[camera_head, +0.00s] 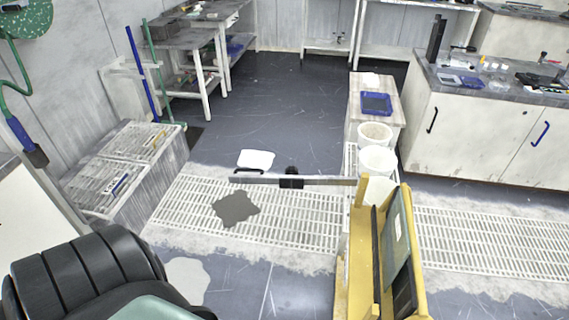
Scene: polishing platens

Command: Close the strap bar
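The strap bar (325,181) is a long, thin grey bar that extends level to the left from the yellow rack (361,215). It stands out from the rack's left post over the floor grating, so it appears swung open. A black block with a knob (291,179) sits near the middle of the bar. The rack holds upright dark and grey-green panels (397,235). Neither of my grippers shows in the head view.
White buckets (375,134) and a small cabinet with a blue tray (376,103) stand behind the rack. White cabinets (480,135) line the right. Slatted crates (120,170) stand at left. A black, ribbed, rounded object (85,270) fills the lower left. The middle floor is mostly open.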

